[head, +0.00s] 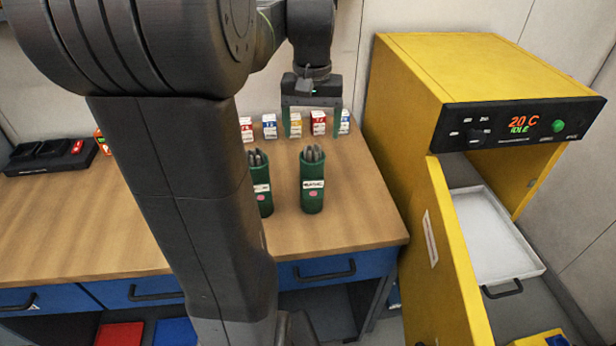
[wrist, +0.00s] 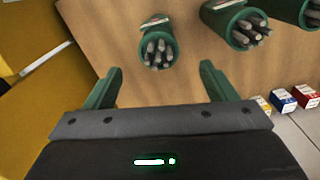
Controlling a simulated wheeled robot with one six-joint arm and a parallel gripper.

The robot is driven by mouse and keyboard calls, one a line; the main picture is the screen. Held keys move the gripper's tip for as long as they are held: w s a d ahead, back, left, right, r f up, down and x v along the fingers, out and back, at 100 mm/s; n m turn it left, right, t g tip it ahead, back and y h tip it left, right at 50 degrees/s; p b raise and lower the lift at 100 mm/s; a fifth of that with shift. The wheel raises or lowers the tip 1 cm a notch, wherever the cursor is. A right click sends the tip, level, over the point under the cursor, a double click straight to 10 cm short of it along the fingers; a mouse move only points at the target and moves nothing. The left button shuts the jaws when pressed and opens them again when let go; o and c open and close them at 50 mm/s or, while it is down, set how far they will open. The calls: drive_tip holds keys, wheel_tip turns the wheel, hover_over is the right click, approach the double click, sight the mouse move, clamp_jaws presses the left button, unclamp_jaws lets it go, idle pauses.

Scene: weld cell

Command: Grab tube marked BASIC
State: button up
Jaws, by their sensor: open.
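Two dark green tubes with dark grey rods stand upright on the wooden bench in the head view: a right tube (head: 312,190) and a left tube (head: 263,196), partly hidden by my arm. Each has a white label and a pink dot; I cannot read which says BASIC. My gripper (head: 312,133) is open and empty, above the bench and behind the right tube. In the wrist view my gripper (wrist: 158,76) has the right tube (wrist: 170,30) ahead, between its green fingers and apart from them. The left tube (wrist: 216,18) and a third tube (wrist: 292,8) show too.
Small coloured boxes (head: 318,123) line the back of the bench (head: 90,225). A yellow oven (head: 440,75) stands open at right, its door (head: 445,255) beside the bench and a white tray (head: 490,235) inside. A dark charger-like unit (head: 50,157) lies at left.

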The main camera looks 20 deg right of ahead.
sight(312, 156)
wheel_tip(312, 156, down, 10)
drive_tip(key=shift+d+f+p, duration=0.15)
drive_tip(key=shift+f+p, duration=0.1)
drive_tip(key=shift+p, duration=0.15)
clamp_jaws()
idle(0.4)
